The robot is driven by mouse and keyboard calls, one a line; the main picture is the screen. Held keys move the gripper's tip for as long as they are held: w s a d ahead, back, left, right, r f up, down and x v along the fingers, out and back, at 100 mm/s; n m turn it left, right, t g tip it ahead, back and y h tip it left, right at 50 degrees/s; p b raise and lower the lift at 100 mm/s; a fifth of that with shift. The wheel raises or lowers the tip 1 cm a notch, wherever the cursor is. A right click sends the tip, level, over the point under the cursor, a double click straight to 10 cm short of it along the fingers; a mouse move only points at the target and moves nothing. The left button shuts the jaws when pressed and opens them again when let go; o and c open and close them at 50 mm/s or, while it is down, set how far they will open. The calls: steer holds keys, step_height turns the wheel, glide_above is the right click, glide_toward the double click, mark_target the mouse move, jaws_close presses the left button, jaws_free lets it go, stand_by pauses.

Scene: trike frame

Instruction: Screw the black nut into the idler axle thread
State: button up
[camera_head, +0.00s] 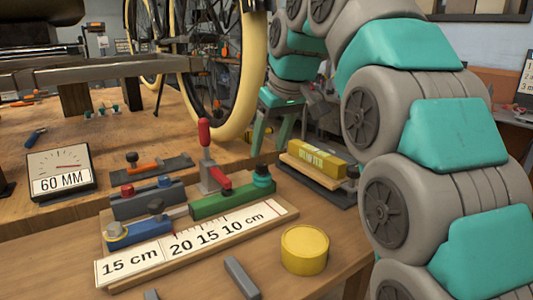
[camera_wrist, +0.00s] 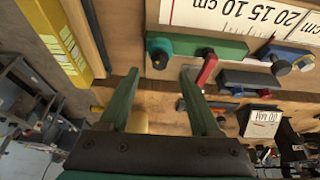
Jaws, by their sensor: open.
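My gripper (camera_head: 268,135) hangs behind the workbench jig in the head view, its green fingers pointing down. In the wrist view my gripper (camera_wrist: 160,75) is open, with nothing between its two green fingers. A dark teal knob (camera_wrist: 160,52) on a green block lies just beyond the fingertips in that picture. A grey metal frame (camera_head: 90,72) runs across the upper left of the head view above the bench. I cannot make out the black nut or the idler axle thread in either view. Small dark-and-teal fasteners (camera_head: 103,111) stand on the bench below the frame.
A jig with a ruler strip (camera_head: 190,243), a red-handled clamp (camera_head: 204,133) and a green block (camera_head: 225,203) fills the front bench. A yellow cylinder (camera_head: 305,250), a yellow box (camera_head: 317,158) and a 60 MM gauge (camera_head: 60,172) stand nearby. A yellow-tyred wheel (camera_head: 248,95) rises behind.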

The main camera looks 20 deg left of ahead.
steer(key=shift+v, duration=1.4)
steer(key=shift+o, duration=0.2)
steer(key=o, duration=0.5)
